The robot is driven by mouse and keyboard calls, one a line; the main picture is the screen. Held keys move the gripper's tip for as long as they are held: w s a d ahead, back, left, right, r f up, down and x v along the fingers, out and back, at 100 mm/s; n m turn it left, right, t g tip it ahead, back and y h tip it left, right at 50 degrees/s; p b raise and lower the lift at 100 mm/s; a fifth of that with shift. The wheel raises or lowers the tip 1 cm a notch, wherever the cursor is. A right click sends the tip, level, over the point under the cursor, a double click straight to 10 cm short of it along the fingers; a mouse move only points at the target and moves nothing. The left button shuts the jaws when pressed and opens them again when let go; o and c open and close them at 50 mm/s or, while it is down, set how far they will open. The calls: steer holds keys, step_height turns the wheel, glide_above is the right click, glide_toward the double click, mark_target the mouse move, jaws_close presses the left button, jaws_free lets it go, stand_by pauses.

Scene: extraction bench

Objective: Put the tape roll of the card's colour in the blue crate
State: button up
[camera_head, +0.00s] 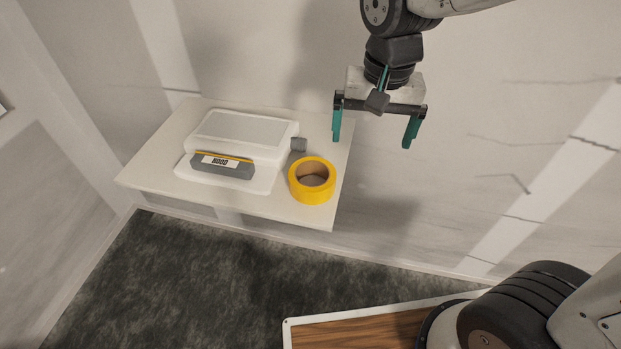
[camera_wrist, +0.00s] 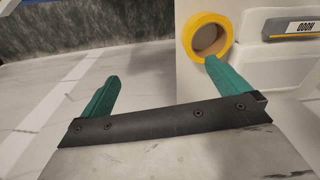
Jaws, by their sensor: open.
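A yellow tape roll (camera_head: 312,181) lies flat on the right end of a small white bench (camera_head: 165,186). In the wrist view the tape roll (camera_wrist: 208,36) shows beyond the tip of one finger. My gripper (camera_head: 374,136) is open and empty, above and to the right of the tape roll, and apart from it. Both teal fingers also show in the wrist view (camera_wrist: 163,69).
A white and grey device labelled "HOOD" (camera_head: 236,148) stands on the bench left of the tape roll. A wall is close behind. Dark carpet (camera_head: 230,270) lies below. A wood-topped surface with a white rim (camera_head: 360,323) is at the front.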

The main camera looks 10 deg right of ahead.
steer(key=m, duration=0.1)
glide_toward(312, 174)
steer(key=s+r, duration=0.2)
steer(key=s, duration=0.2)
steer(key=f, duration=0.8)
steer(key=shift+w+a+f, duration=0.15)
steer(key=shift+w+a, duration=0.1)
steer(key=shift+w, duration=0.05)
steer(key=c, duration=0.8)
